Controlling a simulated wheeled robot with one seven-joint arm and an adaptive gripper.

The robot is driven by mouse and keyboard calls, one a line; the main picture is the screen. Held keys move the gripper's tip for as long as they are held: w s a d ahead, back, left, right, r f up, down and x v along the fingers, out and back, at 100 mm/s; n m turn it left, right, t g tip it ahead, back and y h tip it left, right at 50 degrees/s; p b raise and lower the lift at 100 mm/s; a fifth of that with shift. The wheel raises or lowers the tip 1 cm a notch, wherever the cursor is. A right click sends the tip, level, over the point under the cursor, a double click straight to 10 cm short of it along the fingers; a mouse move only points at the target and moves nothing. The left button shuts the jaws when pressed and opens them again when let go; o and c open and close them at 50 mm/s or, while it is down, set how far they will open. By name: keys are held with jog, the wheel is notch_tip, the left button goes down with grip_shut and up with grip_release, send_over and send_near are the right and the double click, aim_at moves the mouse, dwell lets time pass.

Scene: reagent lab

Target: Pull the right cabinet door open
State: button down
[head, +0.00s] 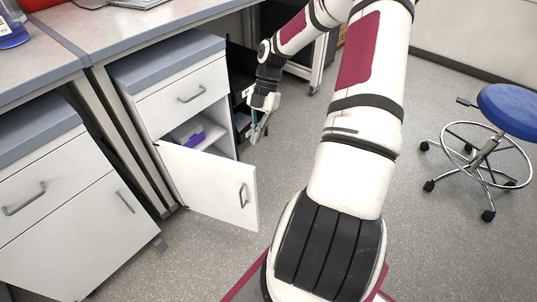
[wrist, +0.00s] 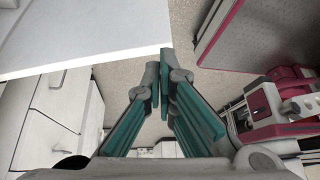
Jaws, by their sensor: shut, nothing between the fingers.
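The right cabinet (head: 185,95) is a white unit with a grey top, a drawer and a door below. Its door (head: 215,188) stands swung well open, out toward the camera, with a grey handle (head: 243,195) near its free edge. My gripper (head: 257,135) is to the right of the cabinet, beyond the door and apart from its handle in the head view. In the wrist view the teal fingers (wrist: 160,85) are shut with nothing between them. A white panel (wrist: 80,35), seemingly the door, lies close to the fingertips; contact cannot be told.
A purple item (head: 190,134) sits inside the open cabinet. A second white cabinet (head: 60,215) stands at left, its drawer and door shut. A blue stool (head: 508,108) stands at right. Grey floor (head: 430,245) is clear between the stool and my arm.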

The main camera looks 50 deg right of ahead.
aim_at(250, 166)
jog(key=shift+n+h, duration=0.6)
jog(key=shift+h, duration=0.1)
jog(key=shift+a+b+x, duration=0.2)
jog(key=shift+b+x, duration=1)
jog(key=shift+x, duration=1.1)
jog(key=shift+a+b+x, duration=0.2)
jog(key=shift+b+x, duration=0.95)
jog(key=shift+x, duration=1.15)
jog(key=shift+w+r, duration=0.15)
jog(key=shift+w, duration=0.05)
jog(key=s+a+m+t+p, duration=0.1)
jog(key=s+a+m+p, duration=0.1)
jog(key=a, duration=0.8)
jog(key=shift+s+a+p, duration=0.2)
jog(key=shift+s+p, duration=0.35)
jog(key=shift+p, duration=0.2)
